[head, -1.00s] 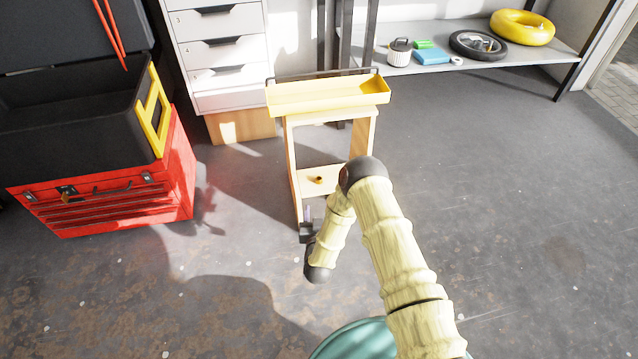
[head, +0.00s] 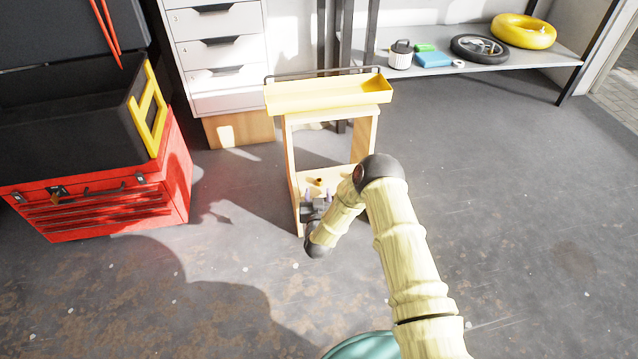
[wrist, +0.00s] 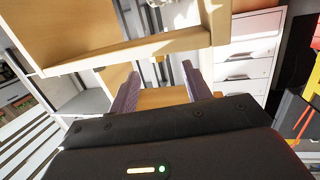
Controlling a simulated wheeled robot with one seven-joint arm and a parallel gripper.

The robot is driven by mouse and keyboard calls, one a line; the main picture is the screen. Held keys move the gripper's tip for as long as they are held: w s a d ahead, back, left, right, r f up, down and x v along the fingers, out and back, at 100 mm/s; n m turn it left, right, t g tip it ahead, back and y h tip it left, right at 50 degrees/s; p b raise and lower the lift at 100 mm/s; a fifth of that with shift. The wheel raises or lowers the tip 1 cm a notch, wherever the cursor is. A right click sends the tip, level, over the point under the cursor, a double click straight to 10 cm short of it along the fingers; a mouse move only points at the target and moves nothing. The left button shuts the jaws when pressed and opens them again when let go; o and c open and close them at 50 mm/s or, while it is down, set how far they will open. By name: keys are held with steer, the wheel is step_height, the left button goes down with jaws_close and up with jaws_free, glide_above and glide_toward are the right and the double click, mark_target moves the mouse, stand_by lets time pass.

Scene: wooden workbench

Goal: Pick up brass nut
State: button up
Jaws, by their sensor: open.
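The brass nut (head: 319,181) is a small brown-gold piece on the lower shelf (head: 342,178) of a light wooden stand. My gripper (head: 318,194) is at the front of that shelf, just below the nut in the head view. Its two purple-grey fingers are apart, with nothing seen between them. In the wrist view, the open fingers (wrist: 161,88) point toward the wooden boards of the stand (wrist: 150,48). I cannot make out the nut for certain in the wrist view.
A yellow tray (head: 328,95) tops the stand, above the lower shelf. The stand's side panels (head: 291,165) flank the shelf. A red toolbox (head: 100,210) stands left, and a white drawer cabinet (head: 218,55) behind. The floor to the right is clear.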

mark_target(319, 183)
steer(key=w+b, duration=0.3)
steer(key=shift+w+f, duration=0.3)
steer(key=shift+f, duration=0.05)
steer(key=shift+w+a+r+b, duration=0.1)
steer(key=shift+w+b, duration=0.3)
steer(key=shift+w, duration=0.2)
jaws_close()
